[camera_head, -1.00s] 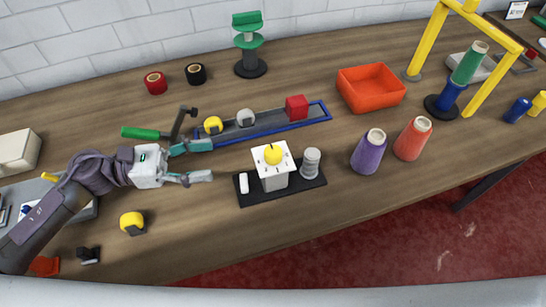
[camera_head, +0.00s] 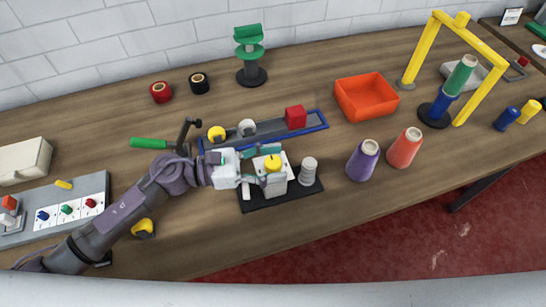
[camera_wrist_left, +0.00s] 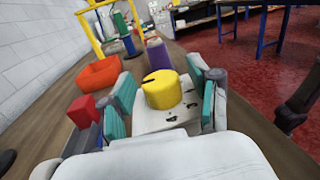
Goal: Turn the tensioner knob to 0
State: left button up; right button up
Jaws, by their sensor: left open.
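The tensioner is a white block (camera_head: 275,186) on a black base plate (camera_head: 268,201), with a yellow knob (camera_head: 272,162) on its top face. The knob also shows in the left wrist view (camera_wrist_left: 162,89), with a dark pointer mark on its top; dark marks on the white face are too small to read. My left gripper (camera_head: 264,167) is open at the tensioner. In the left wrist view its teal-padded fingers (camera_wrist_left: 165,100) stand on either side of the knob, with gaps showing, apart from it. My right gripper is not in view.
A grey spool (camera_head: 309,171) stands on the base plate's right side. Behind is a blue-edged tray (camera_head: 318,123) with a red cube (camera_head: 296,117). Purple (camera_head: 363,160) and orange (camera_head: 404,148) cones stand right. An orange bin (camera_head: 366,97) is farther back. The front right tabletop is clear.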

pick_arm(q)
jog(key=shift+c, duration=0.4)
grip_shut()
